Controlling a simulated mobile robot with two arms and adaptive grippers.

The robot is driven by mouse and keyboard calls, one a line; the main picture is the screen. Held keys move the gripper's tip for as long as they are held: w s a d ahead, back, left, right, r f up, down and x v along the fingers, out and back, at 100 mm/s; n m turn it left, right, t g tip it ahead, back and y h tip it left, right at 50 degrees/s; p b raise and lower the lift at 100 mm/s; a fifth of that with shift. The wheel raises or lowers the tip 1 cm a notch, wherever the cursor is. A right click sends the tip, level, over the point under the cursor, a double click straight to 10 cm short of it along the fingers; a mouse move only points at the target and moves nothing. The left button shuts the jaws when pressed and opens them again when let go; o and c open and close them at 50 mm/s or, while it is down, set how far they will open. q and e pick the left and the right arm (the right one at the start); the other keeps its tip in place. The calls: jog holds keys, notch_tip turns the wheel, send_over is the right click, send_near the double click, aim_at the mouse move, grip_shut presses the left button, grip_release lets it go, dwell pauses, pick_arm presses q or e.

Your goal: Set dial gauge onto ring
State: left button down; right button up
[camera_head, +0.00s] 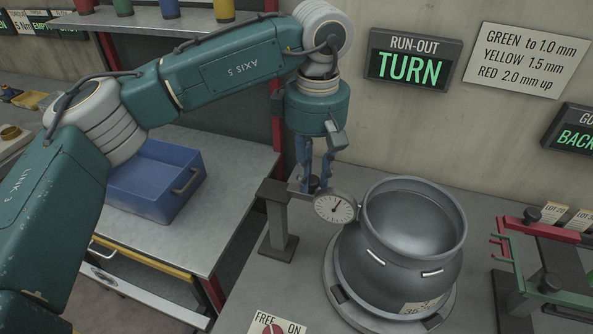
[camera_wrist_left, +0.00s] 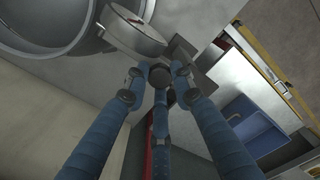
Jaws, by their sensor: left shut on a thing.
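The grey metal ring (camera_head: 408,275), a rounded open vessel, stands upright right of the gauge. The gauge overlaps its left edge in the head view; I cannot tell whether they touch. My right gripper is out of view.
A dark post (camera_head: 281,229) with a flat top stands left of the gauge. The ring sits on a round grey base (camera_head: 352,312). A green and red frame (camera_head: 545,247) stands at right. A blue bin (camera_head: 150,195) is on the left table. A wall sign (camera_head: 412,63) reads "RUN-OUT TURN".

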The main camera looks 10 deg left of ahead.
aim_at(316, 180)
pick_arm(q)
jog(key=shift+d, duration=0.15)
jog(key=c, duration=1.7)
grip_release()
jog(key=shift+c, duration=0.2)
jog(key=shift+o, duration=1.4)
jog(key=shift+d, duration=0.25)
jog(key=shift+a+r, duration=0.15)
jog(key=shift+r, duration=0.05)
notch_tip(316, 180, up, 12)
jog(key=shift+d, duration=0.2)
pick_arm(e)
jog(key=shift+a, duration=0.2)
pick_arm(q)
jog(key=shift+f, duration=0.15)
